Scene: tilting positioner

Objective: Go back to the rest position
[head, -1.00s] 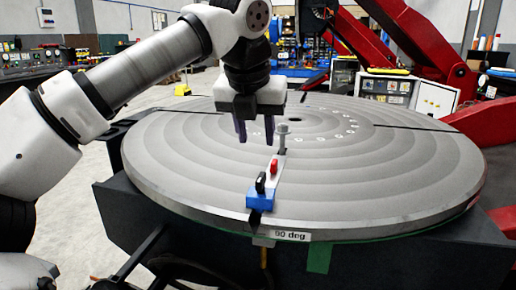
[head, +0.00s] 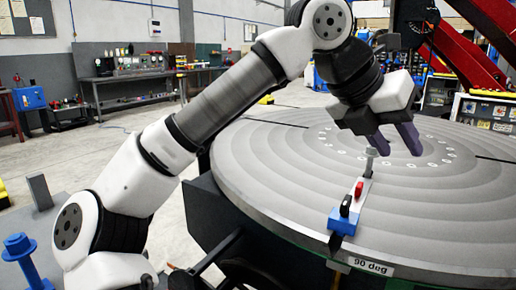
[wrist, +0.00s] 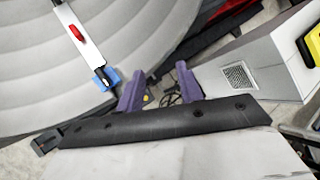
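My gripper (head: 396,142) is above the round grey turntable in the head view, with its two purple fingers apart and nothing between them. It also shows in the wrist view (wrist: 160,88), where the fingers are spread and empty. The round turntable (head: 270,170) carries a "90 deg" label (head: 371,267) on its rim, and part of it shows in the wrist view (wrist: 150,30). A clamp strip with a blue block (head: 342,222), a black knob, a red knob (head: 359,189) and a grey bolt (head: 370,158) lies on the turntable, apart from my gripper.
A grey surface with a blue bolt-like part (head: 20,252) and an upright grey plate (head: 39,192) is at the left. A workbench (head: 130,80) stands along the back wall. Red machine arms (head: 480,30) rise at the back right. Open floor lies between.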

